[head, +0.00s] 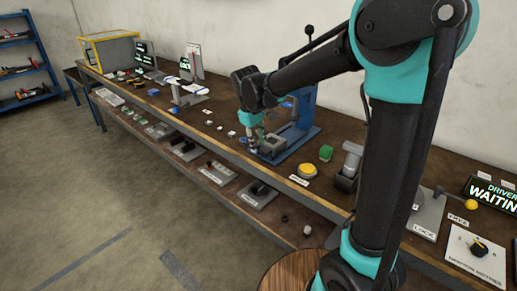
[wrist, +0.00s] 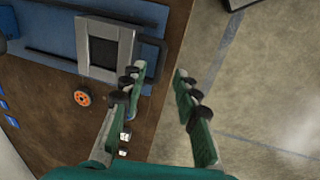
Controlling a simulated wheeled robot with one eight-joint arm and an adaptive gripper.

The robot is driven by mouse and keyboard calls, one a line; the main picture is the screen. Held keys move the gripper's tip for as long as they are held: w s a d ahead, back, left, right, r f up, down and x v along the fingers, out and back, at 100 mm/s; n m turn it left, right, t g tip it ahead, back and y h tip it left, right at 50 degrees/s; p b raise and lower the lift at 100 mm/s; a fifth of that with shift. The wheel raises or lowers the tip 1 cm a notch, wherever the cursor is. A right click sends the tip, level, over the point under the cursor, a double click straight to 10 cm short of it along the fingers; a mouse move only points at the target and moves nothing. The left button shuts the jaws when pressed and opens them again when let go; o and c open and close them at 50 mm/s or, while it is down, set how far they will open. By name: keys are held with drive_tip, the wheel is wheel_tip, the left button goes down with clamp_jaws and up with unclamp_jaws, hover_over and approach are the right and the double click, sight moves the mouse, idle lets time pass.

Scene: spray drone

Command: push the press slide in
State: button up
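The press (head: 301,112) is a blue stand on a blue base plate, standing on the workbench in the head view. Its slide (head: 271,145) is a grey block with a square pocket, at the front of the base plate. In the wrist view the slide (wrist: 104,47) is a light grey frame around a dark square, with a dark handle at its right side. My gripper (wrist: 158,78) is open with nothing between its fingers. Its left fingertip is close to the slide's handle in the picture; I cannot tell whether they touch. In the head view my gripper (head: 254,128) partly hides the slide.
A yellow button (head: 307,170) and a green part (head: 326,152) are right of the press. An orange ringed part (wrist: 82,98) lies on the bench (wrist: 165,15) near the base plate. Open floor (wrist: 265,85) lies beyond the bench edge.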

sight(259, 153)
drive_tip(key=shift+w+d+f, duration=0.1)
drive_tip(key=shift+f, duration=0.7)
drive_tip(key=shift+w+d+f, duration=0.1)
drive_tip(key=shift+f, duration=0.65)
clamp_jaws()
